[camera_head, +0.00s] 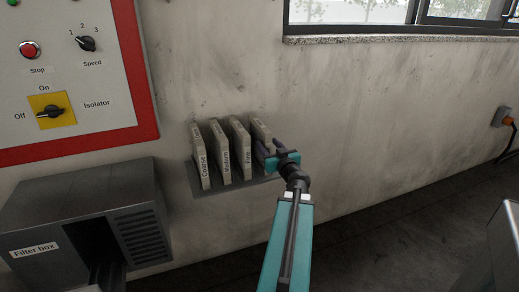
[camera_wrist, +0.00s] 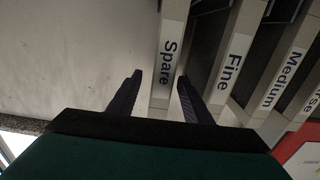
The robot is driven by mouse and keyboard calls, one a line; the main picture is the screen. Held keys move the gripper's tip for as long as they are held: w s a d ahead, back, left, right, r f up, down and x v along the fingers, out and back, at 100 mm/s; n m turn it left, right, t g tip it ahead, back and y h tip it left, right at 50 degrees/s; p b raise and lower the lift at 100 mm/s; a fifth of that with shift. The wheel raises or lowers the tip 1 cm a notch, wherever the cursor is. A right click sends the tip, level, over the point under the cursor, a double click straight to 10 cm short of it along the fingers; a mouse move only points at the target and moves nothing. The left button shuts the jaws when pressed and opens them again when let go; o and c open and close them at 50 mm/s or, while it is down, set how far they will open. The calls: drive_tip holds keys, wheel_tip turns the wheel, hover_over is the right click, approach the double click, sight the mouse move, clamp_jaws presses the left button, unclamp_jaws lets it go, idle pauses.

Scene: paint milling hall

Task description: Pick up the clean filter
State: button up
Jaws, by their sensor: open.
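Several pale filters stand upright in a row in a wall rack (camera_head: 235,185). They read Coarse (camera_head: 200,157), Medium (camera_head: 220,152), Fine (camera_head: 241,146) and, in the wrist view, Spare (camera_wrist: 172,45). None is marked as clean. My gripper (camera_head: 271,149) is open at the rightmost filter (camera_head: 260,129), whose label is hidden in the head view. In the wrist view the dark fingers of my gripper (camera_wrist: 160,79) lie on either side of the Spare filter's front edge, with a gap on the left. The right finger lies between Spare and Fine (camera_wrist: 234,62).
A grey filter box (camera_head: 80,215) with a dark opening stands at lower left under a red-framed control panel (camera_head: 70,70). Bare wall (camera_head: 390,110) lies right of the rack. A window sill (camera_head: 400,38) runs above. A socket with a cable (camera_head: 503,117) is far right.

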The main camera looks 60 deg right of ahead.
sight(260, 136)
drive_tip(key=shift+x, duration=1.05)
drive_tip(key=shift+w+d+b, duration=0.3)
drive_tip(key=shift+w+d, duration=0.1)
drive_tip(key=shift+w, duration=0.05)
drive_tip(key=shift+w, duration=0.1)
drive_tip(key=shift+b+x, duration=0.45)
drive_tip(key=shift+x, duration=2.1)
clamp_jaws()
